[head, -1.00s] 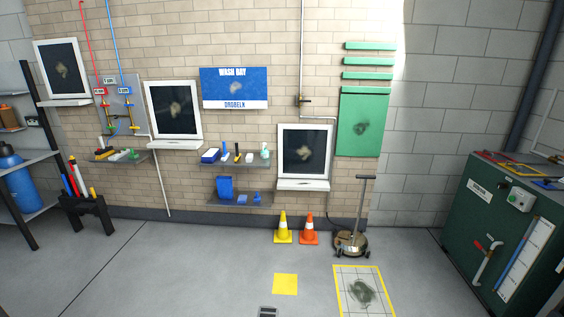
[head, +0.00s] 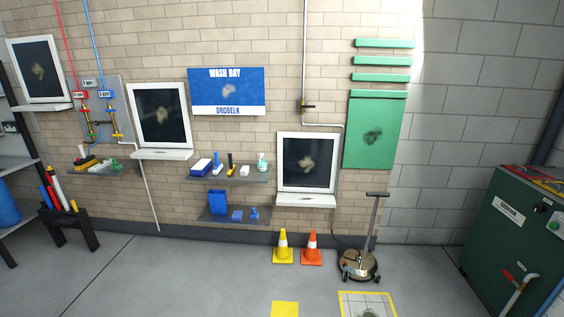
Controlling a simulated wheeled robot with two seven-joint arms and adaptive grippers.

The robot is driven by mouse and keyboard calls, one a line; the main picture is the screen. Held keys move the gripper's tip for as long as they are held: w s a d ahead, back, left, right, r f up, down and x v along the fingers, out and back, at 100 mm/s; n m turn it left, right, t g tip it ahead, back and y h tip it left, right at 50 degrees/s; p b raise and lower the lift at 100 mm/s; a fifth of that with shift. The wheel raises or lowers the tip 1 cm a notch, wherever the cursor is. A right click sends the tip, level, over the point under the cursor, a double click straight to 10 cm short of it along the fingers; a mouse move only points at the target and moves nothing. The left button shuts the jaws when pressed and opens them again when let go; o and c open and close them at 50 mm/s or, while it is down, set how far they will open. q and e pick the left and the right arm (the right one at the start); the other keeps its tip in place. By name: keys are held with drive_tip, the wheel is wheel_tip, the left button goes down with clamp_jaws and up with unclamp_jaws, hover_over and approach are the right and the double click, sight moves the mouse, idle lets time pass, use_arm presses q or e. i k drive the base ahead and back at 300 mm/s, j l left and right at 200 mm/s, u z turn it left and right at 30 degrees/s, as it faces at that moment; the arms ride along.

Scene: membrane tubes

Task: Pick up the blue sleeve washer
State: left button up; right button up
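No label in view names the blue sleeve washer, and the tools are too small to identify surely. On the upper wall shelf (head: 232,180), a small upright blue tool with a pale base (head: 217,164) stands beside a blue and white block (head: 200,167). On the lower wall shelf (head: 228,222) are a tall blue container (head: 217,202), a small blue block (head: 237,215) and a small blue piece with a raised top (head: 254,214). I cannot tell which is the washer. Neither of my grippers is in view.
A yellow cone (head: 283,247) and an orange cone (head: 312,247) stand below the shelves. A round floor machine (head: 358,264) stands right of them. A black stand with poles (head: 68,222) is at left, a green cabinet (head: 505,240) at right.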

sight(219, 167)
drive_tip(key=i, duration=1.55)
drive_tip(key=i+l+u, duration=0.25)
drive_tip(key=i, duration=0.5)
drive_tip(key=i+l+u, duration=0.1)
drive_tip(key=i+u, duration=0.15)
drive_tip(key=i, duration=0.2)
drive_tip(key=i+l+u, duration=0.25)
drive_tip(key=i, duration=0.2)
